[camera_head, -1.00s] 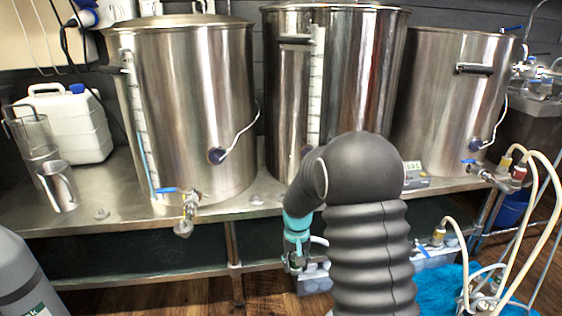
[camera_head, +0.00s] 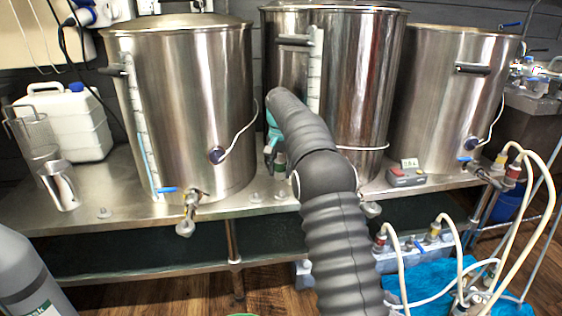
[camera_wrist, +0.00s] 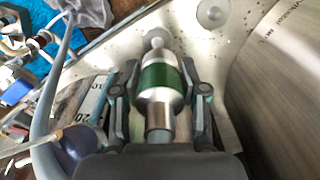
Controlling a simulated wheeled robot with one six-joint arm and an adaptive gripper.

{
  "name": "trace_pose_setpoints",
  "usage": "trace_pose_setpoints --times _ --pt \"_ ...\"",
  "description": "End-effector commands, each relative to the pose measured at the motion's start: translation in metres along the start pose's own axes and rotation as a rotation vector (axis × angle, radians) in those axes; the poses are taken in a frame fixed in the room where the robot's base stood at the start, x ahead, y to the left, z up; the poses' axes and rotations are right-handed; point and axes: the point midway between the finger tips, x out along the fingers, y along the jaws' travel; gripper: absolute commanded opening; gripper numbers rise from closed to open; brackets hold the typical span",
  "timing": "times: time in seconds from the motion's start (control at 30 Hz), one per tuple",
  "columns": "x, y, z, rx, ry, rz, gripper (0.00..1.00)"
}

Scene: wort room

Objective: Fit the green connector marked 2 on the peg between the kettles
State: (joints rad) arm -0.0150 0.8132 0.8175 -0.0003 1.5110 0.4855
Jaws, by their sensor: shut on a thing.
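My gripper (camera_wrist: 160,95) is shut on a silver connector with a green band (camera_wrist: 158,77); no number shows on it. In the head view my gripper (camera_head: 273,152) is above the bench, between the left kettle (camera_head: 185,110) and the middle kettle (camera_head: 378,95), and the connector (camera_head: 280,163) shows small beside it. Pegs on round bases stand on the bench between these kettles, one at left (camera_head: 256,197) and one at right (camera_head: 281,194). In the wrist view a narrow rounded tip (camera_wrist: 157,40) lies just past the connector; whether they touch, I cannot tell.
A third kettle (camera_head: 452,100) stands at right. A valve (camera_head: 189,205) juts from the left kettle over the bench edge. A red and grey box (camera_head: 405,177) sits on the bench. Hoses (camera_head: 545,200) and a blue cloth (camera_head: 420,285) are low at right.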

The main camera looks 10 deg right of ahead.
Motion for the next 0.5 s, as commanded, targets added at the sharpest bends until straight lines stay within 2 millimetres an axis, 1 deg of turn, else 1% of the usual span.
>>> trace_pose_setpoints --times 0.07,0.2,0.37,0.5 --pt "-0.009 0.004 -0.007 0.009 0.001 0.0 0.02" --pt "-0.013 0.008 -0.012 0.016 -0.001 0.0 0.02" --pt "-0.01 0.009 -0.013 0.018 -0.001 0.001 0.02" --pt "-0.001 0.009 -0.013 0.018 -0.002 0.001 0.02"
